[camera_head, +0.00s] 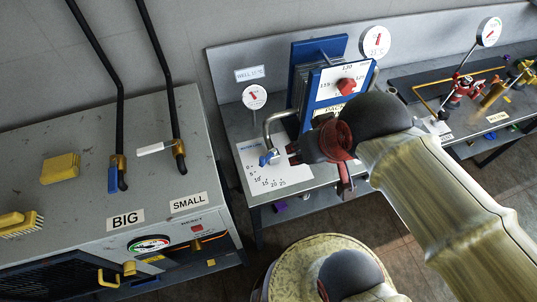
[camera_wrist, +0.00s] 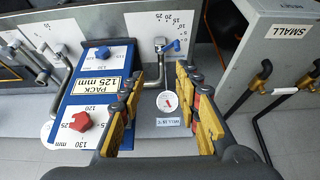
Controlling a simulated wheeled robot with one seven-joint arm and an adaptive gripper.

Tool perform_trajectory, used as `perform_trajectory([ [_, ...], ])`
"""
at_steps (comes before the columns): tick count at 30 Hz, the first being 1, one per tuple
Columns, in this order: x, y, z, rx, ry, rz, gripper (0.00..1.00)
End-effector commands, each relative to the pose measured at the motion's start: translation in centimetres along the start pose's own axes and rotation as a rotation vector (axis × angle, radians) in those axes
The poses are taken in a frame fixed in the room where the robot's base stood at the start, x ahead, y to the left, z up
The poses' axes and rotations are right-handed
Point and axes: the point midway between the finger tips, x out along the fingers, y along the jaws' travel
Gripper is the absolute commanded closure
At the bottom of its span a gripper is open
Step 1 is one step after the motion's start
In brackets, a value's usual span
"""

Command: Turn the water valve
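The water valve has a small blue handle (camera_head: 268,158) at the end of a bent grey pipe, over a white card (camera_head: 285,178) marked from 0 to 25. In the wrist view the blue handle (camera_wrist: 175,45) is beyond my fingertips, near the top, slightly right of centre. The handle points toward the low end of the scale; its exact reading is unclear. My gripper (camera_wrist: 160,72) is open, with nothing between its yellow-padded fingers. In the head view my gripper (camera_head: 318,165) is just right of the handle and appears apart from it.
A blue-framed plate pack (camera_head: 335,85) with a red knob stands beside the valve, left of my fingers in the wrist view. A round gauge (camera_head: 254,97) is behind the pipe. A grey cabinet (camera_head: 100,190) with two black pipes stands left. A gap separates cabinet and bench.

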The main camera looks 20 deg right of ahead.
Motion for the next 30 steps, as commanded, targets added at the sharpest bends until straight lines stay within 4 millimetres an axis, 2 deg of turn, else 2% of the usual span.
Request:
perform_trajectory([
  [8, 0.1, -0.1, 0.0, -0.002, 0.0, -0.001, 0.67],
  [11, 1.1, -0.3, 0.3, -0.011, -0.028, -0.006, 0.67],
  [17, 6.0, -1.3, 0.8, -0.043, -0.183, -0.018, 0.67],
  [30, 19.5, -4.5, -1.9, -0.077, -0.489, -0.02, 0.67],
])
